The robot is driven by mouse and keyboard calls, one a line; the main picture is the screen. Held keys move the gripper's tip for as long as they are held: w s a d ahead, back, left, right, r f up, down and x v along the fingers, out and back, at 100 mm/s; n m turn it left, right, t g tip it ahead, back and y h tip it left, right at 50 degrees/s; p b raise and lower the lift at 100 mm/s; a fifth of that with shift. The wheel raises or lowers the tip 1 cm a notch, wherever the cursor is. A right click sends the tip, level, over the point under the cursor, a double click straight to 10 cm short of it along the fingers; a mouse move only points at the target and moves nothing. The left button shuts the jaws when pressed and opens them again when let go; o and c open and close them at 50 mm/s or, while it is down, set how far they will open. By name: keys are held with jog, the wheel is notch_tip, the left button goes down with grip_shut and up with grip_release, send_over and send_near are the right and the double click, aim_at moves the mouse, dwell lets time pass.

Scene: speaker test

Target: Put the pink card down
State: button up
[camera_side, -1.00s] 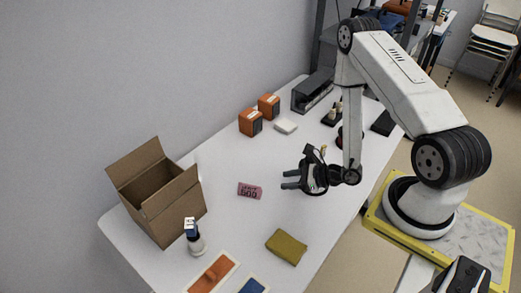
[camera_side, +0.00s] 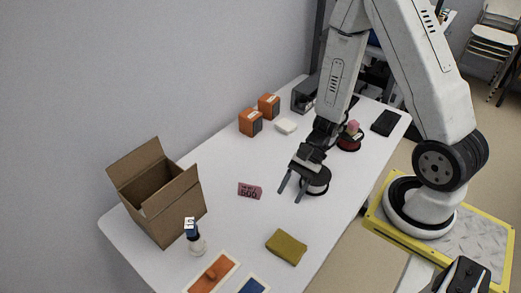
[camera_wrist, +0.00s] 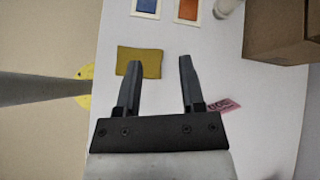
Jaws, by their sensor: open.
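The pink card (camera_side: 249,191) with dark printed digits rests on the white table, right of the cardboard box. I cannot tell whether it lies flat or is propped up. It also shows in the wrist view (camera_wrist: 226,105), just right of the right finger. My gripper (camera_side: 290,194) is open and empty, with its fingers pointing down and toward the front left. In the side view it is to the right of the card and apart from it. The wrist view shows both fingers (camera_wrist: 159,65) spread with nothing between them.
An open cardboard box (camera_side: 172,208) and a small bottle (camera_side: 196,243) stand at left. A dark round spool (camera_side: 316,183) is beside my gripper. An olive cloth (camera_side: 286,247), an orange panel (camera_side: 213,272) and orange boxes (camera_side: 251,122) lie around.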

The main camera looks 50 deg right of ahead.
jog(key=w+d+r+n+t+h, duration=0.2)
jog(key=d+r+n+h, duration=0.3)
jog(key=r+n+h, duration=0.4)
jog(key=shift+w+r+n+t+h, duration=0.4)
jog(key=shift+w+n+h, duration=0.25)
jog(key=shift+n, duration=2.15)
jog(key=shift+d, duration=0.1)
